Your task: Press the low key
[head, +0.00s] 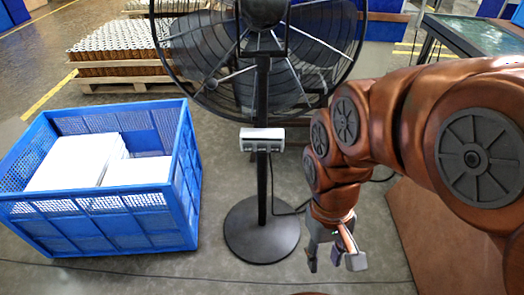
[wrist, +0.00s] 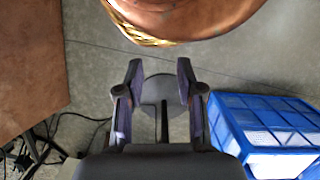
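A large black pedestal fan (head: 262,60) stands ahead of me on a round base (head: 262,230). A small pale control box (head: 262,135) is on its pole, with small dark marks along its lower front edge. The low key cannot be told apart at this size. My gripper (head: 332,260) hangs pointing down to the right of the pole and lower than the box, apart from both. In the wrist view my gripper (wrist: 160,65) is open and empty, its fingers apart. The fan's base (wrist: 157,88) and pole show between and beyond the fingers; the box is not visible there.
A blue crate (head: 110,222) holding white blocks stands left of the fan. A pallet of cylindrical cartridges (head: 118,50) is behind it. A brown board (head: 435,235) lies at the right, partly behind my arm. A cable runs from the fan's pole to the right.

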